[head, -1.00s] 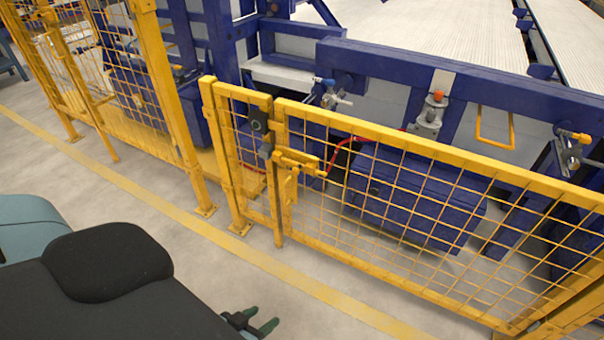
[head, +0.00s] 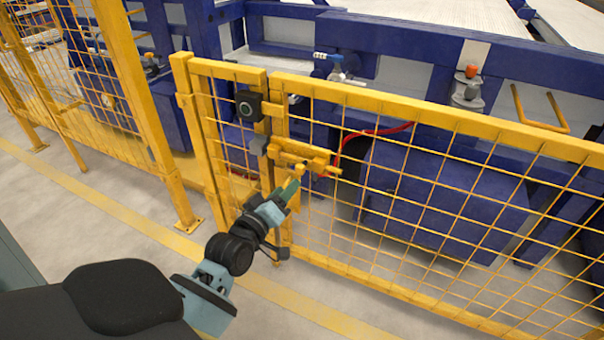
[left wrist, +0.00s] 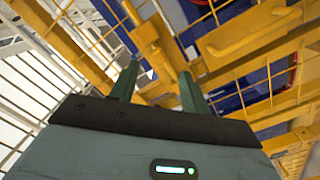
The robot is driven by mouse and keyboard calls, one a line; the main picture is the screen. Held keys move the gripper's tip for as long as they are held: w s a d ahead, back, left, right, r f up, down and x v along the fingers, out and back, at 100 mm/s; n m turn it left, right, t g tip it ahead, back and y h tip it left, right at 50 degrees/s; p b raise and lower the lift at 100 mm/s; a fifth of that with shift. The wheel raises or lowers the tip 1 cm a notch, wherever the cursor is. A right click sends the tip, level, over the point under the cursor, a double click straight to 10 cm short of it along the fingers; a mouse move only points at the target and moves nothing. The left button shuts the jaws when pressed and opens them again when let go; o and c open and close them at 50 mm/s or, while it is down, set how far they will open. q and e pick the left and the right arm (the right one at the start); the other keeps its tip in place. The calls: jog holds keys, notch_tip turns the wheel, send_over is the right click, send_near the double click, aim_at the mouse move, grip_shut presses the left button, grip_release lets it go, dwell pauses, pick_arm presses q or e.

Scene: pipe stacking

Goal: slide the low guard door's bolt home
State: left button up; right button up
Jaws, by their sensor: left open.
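The low guard door (head: 420,180) is a yellow mesh panel, standing in line with its yellow post at the left. Its yellow bolt (head: 318,165) lies across the upper left corner of the door, with a short handle hanging below it. My left gripper (head: 291,190) is open just below and in front of the bolt handle; in the head view I cannot tell whether it touches. In the left wrist view the two green fingers (left wrist: 158,85) stand apart, with yellow metal beyond and between them. The bolt's far end at the post is partly hidden. My right gripper is not in view.
A dark box with a round button (head: 248,106) sits on the post left of the bolt, with a grey block below it. Taller yellow fencing (head: 135,100) stands at the left. Blue machine frames (head: 440,200) and a red cable are behind the mesh. The floor in front is clear.

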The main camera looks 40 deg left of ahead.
aim_at(298, 171)
pick_arm(q)
jog(key=w, duration=0.2)
jog(key=w+a+b, duration=0.1)
jog(key=w, duration=0.2)
jog(key=w+a+b, duration=0.1)
jog(key=w, duration=0.2)
jog(key=shift+w+r, duration=0.2)
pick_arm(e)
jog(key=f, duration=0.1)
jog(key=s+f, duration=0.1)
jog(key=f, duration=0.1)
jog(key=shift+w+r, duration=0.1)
pick_arm(q)
jog(key=shift+c, duration=1)
grip_shut()
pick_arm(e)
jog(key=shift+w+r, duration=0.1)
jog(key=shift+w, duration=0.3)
